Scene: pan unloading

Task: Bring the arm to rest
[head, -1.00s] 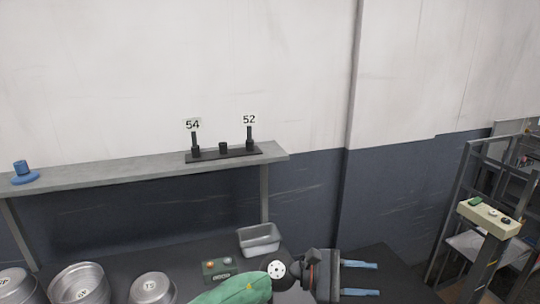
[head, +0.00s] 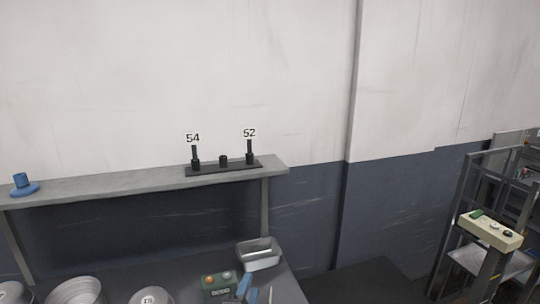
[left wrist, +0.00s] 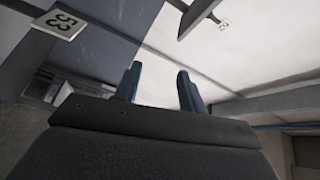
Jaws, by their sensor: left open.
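My left gripper (head: 256,285) shows at the bottom edge of the head view, with only its blue fingers in the picture. In the left wrist view its two blue fingers (left wrist: 160,72) stand apart with nothing between them. It is open and empty. The rest of the left arm is out of the head view. My right gripper is not in view.
A grey shelf (head: 110,190) on the wall bears a black rack (head: 222,168) and a blue stand (head: 23,186). Several round metal pans (head: 75,291) line the lower left. A beige control panel (head: 491,229) stands right.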

